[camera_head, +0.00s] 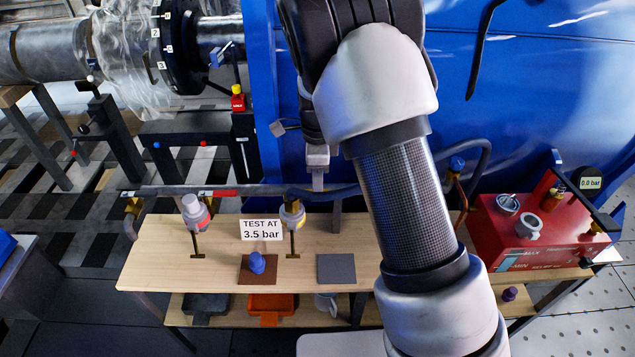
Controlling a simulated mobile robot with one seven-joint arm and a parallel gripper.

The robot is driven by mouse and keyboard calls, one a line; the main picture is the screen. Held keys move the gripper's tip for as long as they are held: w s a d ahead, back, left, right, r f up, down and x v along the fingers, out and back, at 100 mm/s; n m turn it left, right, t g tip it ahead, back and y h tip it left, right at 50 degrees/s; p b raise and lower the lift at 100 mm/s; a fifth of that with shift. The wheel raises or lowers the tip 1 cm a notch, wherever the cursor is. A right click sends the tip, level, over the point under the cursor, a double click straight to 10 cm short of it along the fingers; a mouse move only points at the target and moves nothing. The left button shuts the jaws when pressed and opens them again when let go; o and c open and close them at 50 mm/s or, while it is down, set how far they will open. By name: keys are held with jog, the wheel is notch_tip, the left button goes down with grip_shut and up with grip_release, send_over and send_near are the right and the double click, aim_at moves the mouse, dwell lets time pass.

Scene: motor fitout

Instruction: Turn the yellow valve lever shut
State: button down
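A yellow-banded fitting (292,214) with a pale body and dark top sits on the pipe line at the back edge of the wooden bench. A thin brass stem hangs below it. I cannot make out a separate yellow lever or its angle. My gripper (318,182) points down just right of and above this fitting, near the pipe, and looks apart from it. Its fingers are small and partly overlapped, so the gap between them is unclear. A red-banded fitting (194,212) with a pale top stands to the left.
A sign reading "TEST AT 3.5 bar" (261,230) stands between the fittings. A blue knob (257,263) sits on a brown pad; a grey pad (336,268) is bare. A red pump unit (530,235) with a gauge reading 0.0 bar is at right. My arm hides the bench's middle right.

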jog(key=c, duration=1.7)
grip_release()
notch_tip(320, 180, up, 18)
jog(key=shift+f+p, duration=0.2)
jog(key=shift+p, duration=0.15)
